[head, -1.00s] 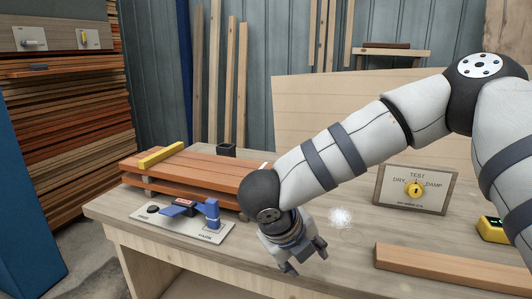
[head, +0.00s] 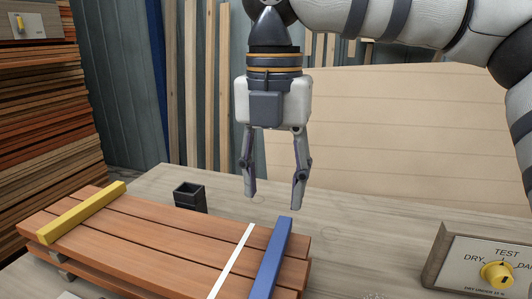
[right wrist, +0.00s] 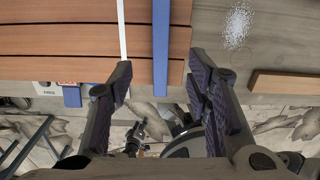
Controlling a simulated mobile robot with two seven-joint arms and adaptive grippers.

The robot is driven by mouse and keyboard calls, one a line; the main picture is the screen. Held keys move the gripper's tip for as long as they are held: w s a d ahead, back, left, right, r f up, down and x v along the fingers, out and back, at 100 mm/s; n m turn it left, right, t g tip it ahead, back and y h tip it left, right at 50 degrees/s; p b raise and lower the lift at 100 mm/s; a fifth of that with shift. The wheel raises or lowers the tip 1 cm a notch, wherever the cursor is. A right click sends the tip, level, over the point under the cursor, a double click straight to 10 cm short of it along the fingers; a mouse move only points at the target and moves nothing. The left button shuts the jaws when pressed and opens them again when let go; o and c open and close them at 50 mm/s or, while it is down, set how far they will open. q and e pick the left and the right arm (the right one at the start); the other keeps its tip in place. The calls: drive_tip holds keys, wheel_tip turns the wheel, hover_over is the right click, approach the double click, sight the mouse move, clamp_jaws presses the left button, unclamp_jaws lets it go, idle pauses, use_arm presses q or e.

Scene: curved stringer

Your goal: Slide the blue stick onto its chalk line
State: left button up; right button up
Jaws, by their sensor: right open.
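The blue stick (head: 271,262) lies across the reddish boards (head: 165,240) near their right end. The white chalk line (head: 232,262) runs across the boards just left of the stick, with a strip of bare wood between them. My right gripper (head: 274,198) is open and empty, pointing down above the far end of the stick. In the right wrist view the stick (right wrist: 161,42) shows between the two fingertips (right wrist: 160,72), and the chalk line (right wrist: 122,28) is near the left fingertip. I cannot tell any contact. My left gripper is not in view.
A yellow stick (head: 84,211) lies across the left end of the boards. A small black open box (head: 190,197) stands behind them. A test panel with a yellow knob (head: 490,268) stands at the right. The bench top between is mostly clear.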

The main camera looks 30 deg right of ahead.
sight(273, 255)
drive_tip(key=f, duration=0.3)
drive_tip(key=f+b, duration=0.1)
drive_tip(key=f, duration=0.3)
drive_tip(key=s+f+b, duration=0.1)
drive_tip(key=f, duration=0.2)
drive_tip(key=shift+a+f, duration=0.15)
drive_tip(key=shift+a, duration=0.15)
drive_tip(key=shift+w+f+b, duration=0.1)
drive_tip(key=shift+f+b, duration=0.3)
drive_tip(key=shift+f, duration=0.2)
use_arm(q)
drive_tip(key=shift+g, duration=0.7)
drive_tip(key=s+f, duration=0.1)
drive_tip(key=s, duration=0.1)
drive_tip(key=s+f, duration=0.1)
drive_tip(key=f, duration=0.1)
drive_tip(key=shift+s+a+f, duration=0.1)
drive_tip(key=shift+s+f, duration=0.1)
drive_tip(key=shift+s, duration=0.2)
